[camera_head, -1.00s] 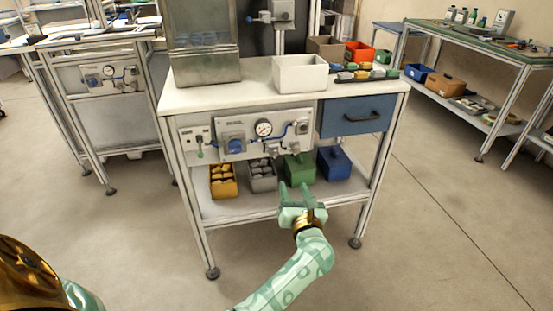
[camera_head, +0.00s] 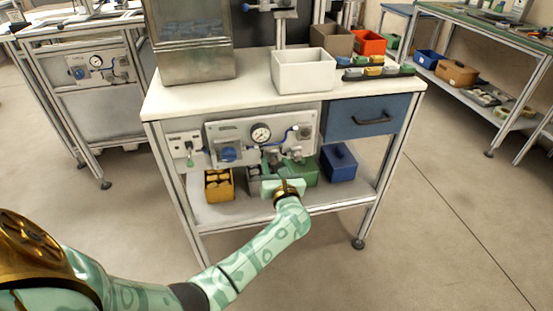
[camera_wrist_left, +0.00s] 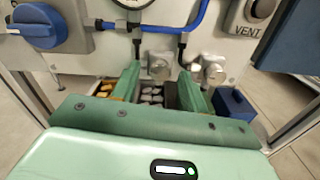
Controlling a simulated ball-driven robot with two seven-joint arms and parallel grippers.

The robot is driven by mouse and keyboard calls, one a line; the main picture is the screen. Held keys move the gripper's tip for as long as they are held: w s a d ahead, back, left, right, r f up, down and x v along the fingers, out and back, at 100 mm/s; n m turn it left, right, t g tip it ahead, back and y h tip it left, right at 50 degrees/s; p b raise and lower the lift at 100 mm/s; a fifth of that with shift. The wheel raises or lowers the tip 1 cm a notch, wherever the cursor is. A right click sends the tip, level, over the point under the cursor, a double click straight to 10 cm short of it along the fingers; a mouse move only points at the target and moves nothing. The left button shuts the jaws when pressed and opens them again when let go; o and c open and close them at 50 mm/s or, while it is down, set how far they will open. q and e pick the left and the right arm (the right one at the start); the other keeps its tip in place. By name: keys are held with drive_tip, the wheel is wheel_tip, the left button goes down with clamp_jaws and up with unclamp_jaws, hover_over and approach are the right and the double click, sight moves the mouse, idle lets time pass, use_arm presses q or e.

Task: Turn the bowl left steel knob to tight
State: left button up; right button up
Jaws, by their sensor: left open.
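A white panel (camera_head: 225,132) on the bench front carries a pressure gauge (camera_head: 261,133), blue pipe and steel knobs. In the left wrist view, two steel knobs show close together low on the panel. My left gripper (camera_head: 277,166) is open and empty in front of the panel's lower edge. Contact cannot be told.
A blue knob (camera_wrist_left: 38,24) is on the panel's left and a VENT button (camera_wrist_left: 258,10) on its right. Below, a shelf holds a yellow bin (camera_head: 219,186) and a blue bin (camera_head: 338,163). A blue drawer (camera_head: 365,117) is to the right. Floor in front is clear.

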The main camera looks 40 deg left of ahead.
use_arm(q)
clamp_jaws()
use_arm(e)
drive_tip(key=shift+d, duration=0.5)
